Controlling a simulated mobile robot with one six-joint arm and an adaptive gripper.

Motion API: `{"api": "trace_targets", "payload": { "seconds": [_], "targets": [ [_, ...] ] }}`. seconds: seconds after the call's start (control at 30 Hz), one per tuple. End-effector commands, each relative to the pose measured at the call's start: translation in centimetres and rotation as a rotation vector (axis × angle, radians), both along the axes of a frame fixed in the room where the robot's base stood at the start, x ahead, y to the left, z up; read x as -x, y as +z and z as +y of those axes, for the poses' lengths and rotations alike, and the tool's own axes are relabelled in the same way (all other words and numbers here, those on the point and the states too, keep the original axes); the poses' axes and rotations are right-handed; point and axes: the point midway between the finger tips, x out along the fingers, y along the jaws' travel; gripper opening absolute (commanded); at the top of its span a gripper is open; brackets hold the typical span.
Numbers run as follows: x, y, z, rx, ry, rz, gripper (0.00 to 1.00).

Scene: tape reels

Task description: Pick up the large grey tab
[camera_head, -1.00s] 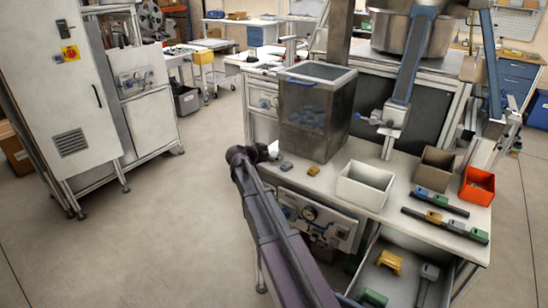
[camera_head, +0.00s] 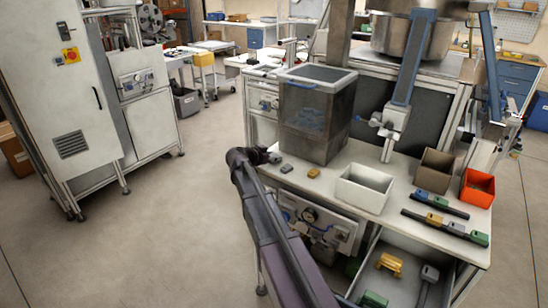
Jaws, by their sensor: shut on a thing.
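My gripper (camera_head: 273,157) is at the left edge of the workbench, left of the clear-sided bin, low over the bench top. It is small in view and partly hidden by my dark wrist. It is shut on a small grey piece, which I take to be the large grey tab; its outline is hardly visible. Another grey piece (camera_head: 430,273) lies in the open drawer below.
The clear-sided bin (camera_head: 316,115) stands right behind the gripper. A white box (camera_head: 365,188), a brown box (camera_head: 435,170) and an orange box (camera_head: 477,187) stand farther right. Dark rails with coloured tabs (camera_head: 445,225) lie in front of them. The floor at left is clear.

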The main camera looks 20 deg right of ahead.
Motion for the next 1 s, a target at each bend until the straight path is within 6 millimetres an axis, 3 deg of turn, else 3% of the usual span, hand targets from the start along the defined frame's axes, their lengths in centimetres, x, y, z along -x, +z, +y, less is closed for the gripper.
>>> {"api": "trace_targets", "payload": {
  "seconds": [0.53, 1.0],
  "targets": [
    [0.0, 3.9, 0.0, 0.0, 0.0, 0.0, 0.31],
    [10.6, 4.5, -3.4, 0.001, -0.002, 0.0, 0.31]
  ]
}}
